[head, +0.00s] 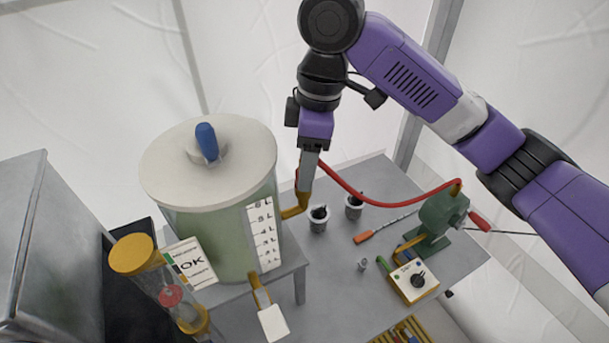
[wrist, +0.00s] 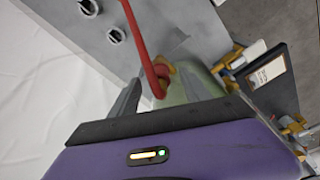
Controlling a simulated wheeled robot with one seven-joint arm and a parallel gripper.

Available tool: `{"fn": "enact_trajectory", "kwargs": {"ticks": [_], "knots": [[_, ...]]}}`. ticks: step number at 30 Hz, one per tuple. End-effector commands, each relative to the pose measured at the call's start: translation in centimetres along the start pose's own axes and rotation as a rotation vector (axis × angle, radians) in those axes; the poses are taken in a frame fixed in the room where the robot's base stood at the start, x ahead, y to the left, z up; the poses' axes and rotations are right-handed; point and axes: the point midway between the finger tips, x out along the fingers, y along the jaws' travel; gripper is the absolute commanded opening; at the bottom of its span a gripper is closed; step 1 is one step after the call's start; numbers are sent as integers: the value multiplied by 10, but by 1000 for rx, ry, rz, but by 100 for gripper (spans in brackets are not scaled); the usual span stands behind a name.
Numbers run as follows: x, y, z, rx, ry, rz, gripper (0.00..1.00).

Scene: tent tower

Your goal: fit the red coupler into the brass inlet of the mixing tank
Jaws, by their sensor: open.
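The mixing tank (head: 222,222) is a pale green cylinder with a white lid and a litre scale. Its brass inlet (head: 292,211) sticks out on the right side and also shows in the wrist view (wrist: 171,69). My gripper (head: 307,170) points down just above the inlet. In the wrist view its fingers (wrist: 162,76) stand apart on either side of the red coupler (wrist: 160,86) at the hose end. The coupler is at the brass inlet and looks in contact with it; how deep it sits I cannot tell. In the head view my fingers mostly hide it.
The red hose (head: 385,201) runs to a green pump (head: 442,212) on the grey table (head: 345,275). Two grey cups (head: 319,218) (head: 354,207) and a control box (head: 413,280) stand there. An hourglass (head: 168,290) and an OK card (head: 190,264) are at the tank's front left.

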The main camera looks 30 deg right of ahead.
Motion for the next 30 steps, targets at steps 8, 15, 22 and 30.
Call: {"fn": "enact_trajectory", "kwargs": {"ticks": [8, 15, 22, 30], "knots": [[-29, 0, 0, 1, 0, 1, 55], [-31, 0, 0, 1, 0, -1, 55], [-31, 0, 0, 1, 0, -1, 55], [-31, 0, 0, 1, 0, -1, 55]]}}
